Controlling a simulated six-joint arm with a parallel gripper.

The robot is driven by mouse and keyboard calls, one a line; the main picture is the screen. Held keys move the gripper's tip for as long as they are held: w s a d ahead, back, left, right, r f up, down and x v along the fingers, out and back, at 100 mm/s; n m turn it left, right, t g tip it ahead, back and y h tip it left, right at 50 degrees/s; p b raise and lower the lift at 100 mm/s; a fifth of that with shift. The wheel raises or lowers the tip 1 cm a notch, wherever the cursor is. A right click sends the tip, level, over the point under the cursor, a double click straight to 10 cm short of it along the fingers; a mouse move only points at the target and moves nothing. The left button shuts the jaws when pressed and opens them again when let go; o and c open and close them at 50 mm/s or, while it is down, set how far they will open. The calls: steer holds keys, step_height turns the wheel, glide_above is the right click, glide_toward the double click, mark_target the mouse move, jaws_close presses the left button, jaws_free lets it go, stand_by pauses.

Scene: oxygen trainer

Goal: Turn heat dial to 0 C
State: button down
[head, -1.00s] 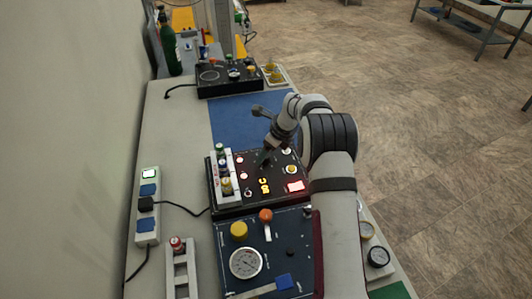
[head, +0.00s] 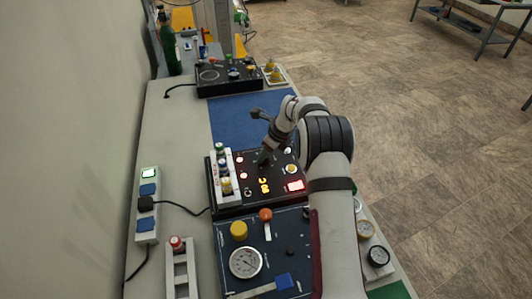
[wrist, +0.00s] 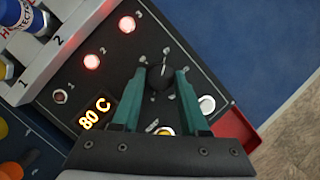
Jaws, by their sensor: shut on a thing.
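The heat dial (wrist: 159,78) is a dark round knob with a pale pointer line on the black control panel, ringed by small white markings. My gripper (wrist: 161,74) has its two teal fingers on either side of the dial, shut on it. The orange display (wrist: 95,113) next to it reads 80 C in the wrist view. In the head view my gripper (head: 263,158) reaches down onto the panel, and the fingers mostly hide the dial. The display (head: 264,185) glows orange there, too small to read surely.
A rack (head: 222,178) with small bottles stands along the panel's left side. A blue mat (head: 235,118) lies clear behind.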

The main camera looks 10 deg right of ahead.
steer(key=n+g+y, duration=0.1)
steer(key=n, duration=0.2)
steer(key=shift+w+d+n, duration=0.1)
steer(key=shift+n, duration=0.3)
steer(key=shift+n+g+y, duration=0.4)
steer(key=shift+n+g, duration=0.3)
steer(key=shift+n, duration=1.1)
steer(key=shift+c, duration=2.1)
jaws_free()
steer(key=w+v, duration=0.1)
steer(key=v, duration=0.6)
steer(key=shift+s+r, duration=0.3)
steer(key=shift+s, duration=0.15)
steer(key=shift+d+n, duration=0.1)
steer(key=shift+n, duration=0.2)
